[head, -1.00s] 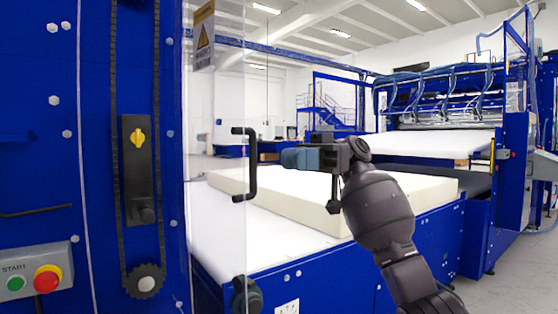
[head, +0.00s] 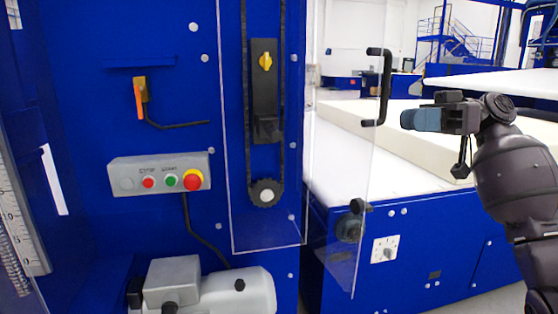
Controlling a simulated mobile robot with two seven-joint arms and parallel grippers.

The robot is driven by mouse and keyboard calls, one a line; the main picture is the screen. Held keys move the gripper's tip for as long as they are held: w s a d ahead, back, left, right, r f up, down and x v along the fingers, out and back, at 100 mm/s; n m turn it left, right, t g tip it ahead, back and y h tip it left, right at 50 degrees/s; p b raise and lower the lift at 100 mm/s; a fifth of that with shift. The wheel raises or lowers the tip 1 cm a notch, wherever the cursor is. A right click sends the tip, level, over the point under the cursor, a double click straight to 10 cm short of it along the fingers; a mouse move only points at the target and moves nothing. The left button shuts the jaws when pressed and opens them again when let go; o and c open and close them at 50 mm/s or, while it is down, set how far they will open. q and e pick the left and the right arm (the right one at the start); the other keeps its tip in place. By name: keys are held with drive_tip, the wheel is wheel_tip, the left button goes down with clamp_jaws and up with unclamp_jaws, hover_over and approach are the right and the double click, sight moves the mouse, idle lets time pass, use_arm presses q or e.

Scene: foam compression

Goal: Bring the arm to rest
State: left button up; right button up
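My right arm comes in from the right edge of the head view. Its dark gripper (head: 405,120) with blue-grey fingers points left, just right of the lower end of the black door handle (head: 386,88). It is seen from the side, so the gap between the fingers does not show, and I see nothing held in it. A small gap shows between the fingertips and the handle in the picture; the depth between them is unclear. My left gripper is not in view.
The clear door (head: 340,200) stands swung out from the blue machine. A control box (head: 160,173) with buttons is on the blue panel (head: 100,240). A cream foam slab (head: 400,143) lies on the white bed (head: 335,160) behind my arm. A grey motor (head: 240,292) sits low.

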wheel_tip(320, 180, down, 19)
drive_tip(key=a+m+t+h+p, duration=0.2)
drive_tip(key=m+t+h, duration=0.1)
drive_tip(key=m+t, duration=0.45)
drive_tip(key=s+d+f+m+t+h+p, duration=0.1)
drive_tip(key=s+f+m+h+p, duration=0.2)
drive_tip(key=f, duration=0.6)
drive_tip(key=s+d+f+m+t+h, duration=0.1)
drive_tip(key=s+f+m+h, duration=0.3)
drive_tip(key=f, duration=0.6)
drive_tip(key=s+d+f+m+t+h+p, duration=0.1)
drive_tip(key=s+f+h, duration=0.1)
drive_tip(key=s+f, duration=0.45)
drive_tip(key=s+d+f+t+h+p, duration=0.1)
drive_tip(key=s+f+h+p, duration=0.15)
drive_tip(key=s, duration=0.75)
use_arm(q)
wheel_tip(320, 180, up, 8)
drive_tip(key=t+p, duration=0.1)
drive_tip(key=p, duration=0.1)
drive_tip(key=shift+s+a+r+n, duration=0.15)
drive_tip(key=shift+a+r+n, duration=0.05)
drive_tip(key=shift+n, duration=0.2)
use_arm(e)
drive_tip(key=s+a+t+h, duration=0.1)
drive_tip(key=s+h, duration=0.2)
drive_tip(key=s, duration=1.4)
drive_tip(key=shift+r+m+t, duration=0.2)
drive_tip(key=shift+m+t, duration=0.15)
drive_tip(key=shift+m, duration=0.1)
